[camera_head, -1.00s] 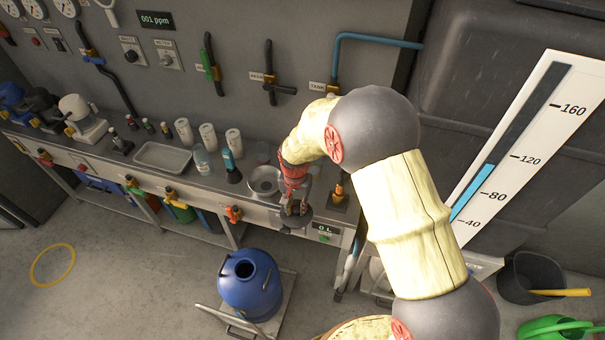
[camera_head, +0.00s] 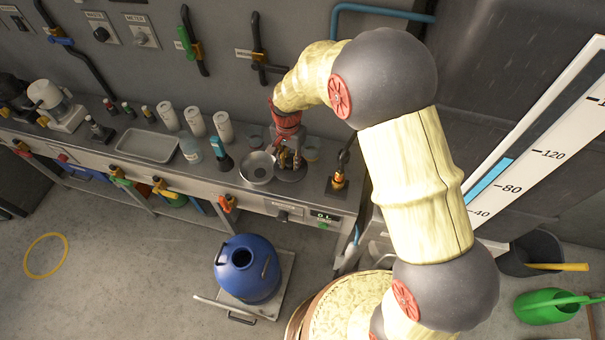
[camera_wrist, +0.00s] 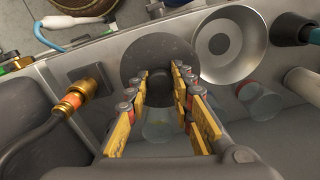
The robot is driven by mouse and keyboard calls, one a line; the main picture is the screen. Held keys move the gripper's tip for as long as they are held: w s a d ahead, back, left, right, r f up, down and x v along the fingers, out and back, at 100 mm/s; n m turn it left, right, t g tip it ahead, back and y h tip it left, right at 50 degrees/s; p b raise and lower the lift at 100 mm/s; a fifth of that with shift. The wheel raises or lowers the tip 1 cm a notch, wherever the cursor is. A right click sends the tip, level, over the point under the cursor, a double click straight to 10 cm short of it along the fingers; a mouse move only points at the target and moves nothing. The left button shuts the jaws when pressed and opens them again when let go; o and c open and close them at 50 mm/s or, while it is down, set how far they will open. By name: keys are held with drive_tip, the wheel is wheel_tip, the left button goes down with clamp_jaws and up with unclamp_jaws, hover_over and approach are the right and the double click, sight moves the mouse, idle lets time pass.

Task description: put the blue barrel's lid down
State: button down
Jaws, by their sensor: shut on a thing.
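The blue barrel (camera_head: 262,282) stands upright on a low platform on the floor, in front of the bench, with its round top opening (camera_head: 242,258) uncovered. My gripper (camera_head: 290,165) is over the bench top, pointing down. It is shut on the knob of a dark round lid (camera_head: 292,175). In the wrist view the lid (camera_wrist: 137,62) shows as a flat grey disc, with its dark knob between the fingers of my gripper (camera_wrist: 160,90). The lid is just right of the metal funnel bowl (camera_head: 257,167). I cannot tell whether it touches the bench.
The bench (camera_head: 240,185) also holds a tray (camera_head: 147,145), white cups (camera_head: 195,122), a teal-topped bottle (camera_head: 222,155) and a brass-fitted tap (camera_head: 338,182) to the right of the lid. A glass jar (camera_wrist: 160,128) is close behind the fingers. A green watering can (camera_head: 548,306) is on the floor.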

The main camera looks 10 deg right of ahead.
sight(301, 165)
drive_tip(key=d+f, duration=0.1)
drive_tip(key=f, duration=0.1)
drive_tip(key=d+f+b, duration=0.1)
drive_tip(key=d+f, duration=0.1)
drive_tip(key=shift+w+d+f, duration=0.1)
drive_tip(key=shift+d+f, duration=0.1)
drive_tip(key=shift+d+f+b, duration=0.15)
drive_tip(key=shift+f+b, duration=0.15)
drive_tip(key=shift+f, duration=0.65)
drive_tip(key=shift+d+f+b, duration=0.15)
drive_tip(key=shift+f+b, duration=0.15)
drive_tip(key=shift+f, duration=0.6)
drive_tip(key=shift+f, duration=0.15)
drive_tip(key=c, duration=1.6)
unclamp_jaws()
drive_tip(key=shift+o, duration=0.3)
